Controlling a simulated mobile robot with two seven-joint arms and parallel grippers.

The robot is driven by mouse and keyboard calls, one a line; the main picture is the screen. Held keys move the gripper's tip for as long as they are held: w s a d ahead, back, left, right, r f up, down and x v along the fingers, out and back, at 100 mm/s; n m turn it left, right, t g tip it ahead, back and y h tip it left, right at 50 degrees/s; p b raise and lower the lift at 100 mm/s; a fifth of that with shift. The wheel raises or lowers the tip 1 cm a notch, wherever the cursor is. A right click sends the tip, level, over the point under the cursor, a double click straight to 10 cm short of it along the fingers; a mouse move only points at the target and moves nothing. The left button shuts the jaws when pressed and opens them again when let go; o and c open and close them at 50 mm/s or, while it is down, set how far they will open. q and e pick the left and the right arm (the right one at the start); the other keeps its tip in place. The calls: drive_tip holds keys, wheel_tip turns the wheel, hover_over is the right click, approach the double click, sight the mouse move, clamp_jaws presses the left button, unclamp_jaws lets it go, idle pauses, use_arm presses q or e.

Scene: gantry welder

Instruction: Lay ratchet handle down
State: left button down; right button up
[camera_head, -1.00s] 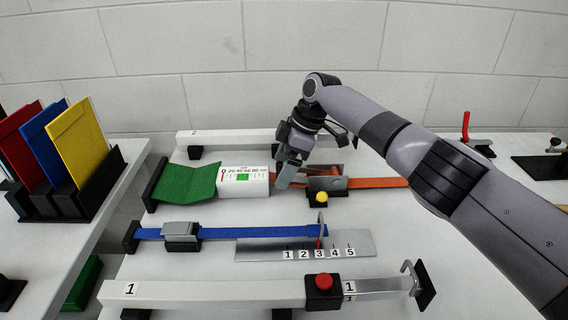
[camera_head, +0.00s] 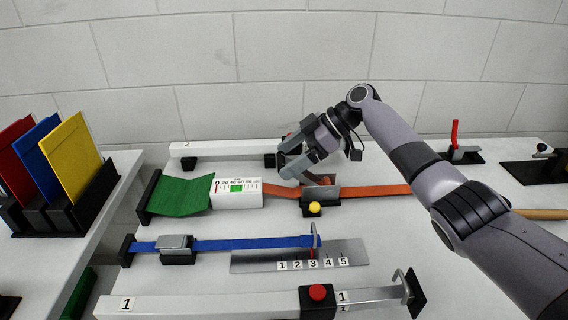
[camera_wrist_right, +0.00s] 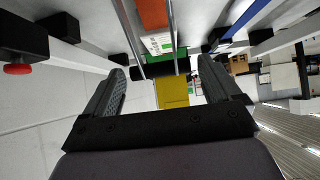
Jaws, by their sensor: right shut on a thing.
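The ratchet (camera_head: 333,193) sits on the orange strap (camera_head: 375,190) behind the yellow button (camera_head: 315,208). My right gripper (camera_head: 288,160) is above the strap, just left of and behind the ratchet body, and tilted down to the left. Its fingers are spread and shut on the ratchet handle, which is mostly hidden in the head view. In the right wrist view, two parallel metal bars of the handle (camera_wrist_right: 131,30) run between my fingers (camera_wrist_right: 160,85), with the orange strap beyond. My left gripper is not in view.
A white gauge box (camera_head: 237,192) and green strap (camera_head: 182,195) lie left of the ratchet. In front are a blue strap (camera_head: 215,244), a numbered metal plate (camera_head: 350,253) and a rail with a red button (camera_head: 317,292). Coloured panels (camera_head: 72,155) stand at left.

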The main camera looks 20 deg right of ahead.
drive_tip(key=shift+d+r, duration=0.45)
drive_tip(key=shift+r, duration=0.15)
drive_tip(key=shift+d+r, duration=0.1)
drive_tip(key=shift+d, duration=0.1)
drive_tip(key=o, duration=1.2)
drive_tip(key=shift+d, duration=0.1)
drive_tip(key=shift+s, duration=0.15)
drive_tip(key=v, duration=0.7)
drive_tip(key=shift+d+b, duration=0.15)
drive_tip(key=shift+b, duration=0.3)
